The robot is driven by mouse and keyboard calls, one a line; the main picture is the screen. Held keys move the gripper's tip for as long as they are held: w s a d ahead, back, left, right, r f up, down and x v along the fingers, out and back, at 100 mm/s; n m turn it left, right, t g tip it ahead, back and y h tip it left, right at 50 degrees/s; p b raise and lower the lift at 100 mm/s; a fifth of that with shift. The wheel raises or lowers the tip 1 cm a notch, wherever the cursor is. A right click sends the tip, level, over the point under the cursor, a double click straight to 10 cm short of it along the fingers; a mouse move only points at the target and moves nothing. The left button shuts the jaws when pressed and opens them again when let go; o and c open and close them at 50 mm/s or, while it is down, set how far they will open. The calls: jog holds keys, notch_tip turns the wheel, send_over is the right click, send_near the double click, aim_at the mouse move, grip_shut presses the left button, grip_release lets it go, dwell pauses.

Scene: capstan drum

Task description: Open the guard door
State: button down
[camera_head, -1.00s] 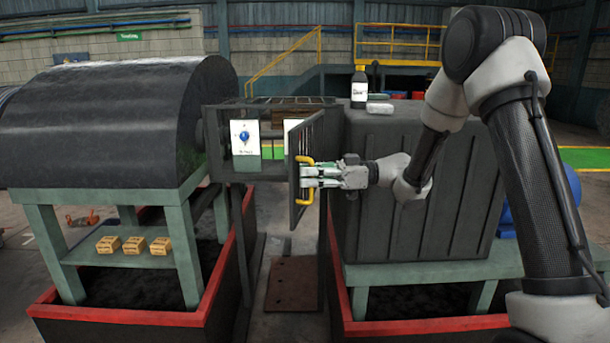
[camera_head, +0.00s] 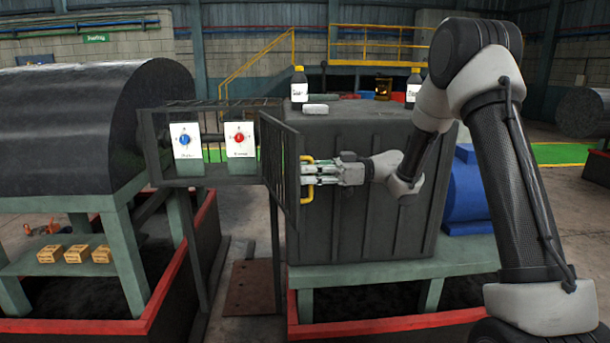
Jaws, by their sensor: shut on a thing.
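The guard door (camera_head: 280,165) is a dark barred panel hinged on the cage frame (camera_head: 160,150). It stands swung out from the cage, which leaves part of the cage front uncovered. A yellow handle (camera_head: 308,194) is on the door's outer edge. My gripper (camera_head: 312,180) is shut on the handle, reaching in from the right. Inside the cage, a white plate with a blue knob (camera_head: 185,141) and a white plate with a red knob (camera_head: 239,139) both show. The fingertips' exact hold is partly hidden by the handle.
A large dark housing (camera_head: 370,215) stands right behind my gripper, with bottles (camera_head: 299,84) on top. A black drum (camera_head: 90,125) is at left. Small yellow boxes (camera_head: 76,254) sit on the shelf below. Red-rimmed trays (camera_head: 150,305) border the narrow floor gap.

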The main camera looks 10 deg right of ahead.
dwell(0.3)
jog(key=c, duration=1.8)
grip_release()
jog(key=shift+s, duration=0.1)
jog(key=shift+o, duration=0.2)
jog(key=shift+d, duration=0.15)
jog(key=d, duration=1.1)
jog(key=shift+w+d, duration=0.25)
jog(key=shift+d, duration=0.15)
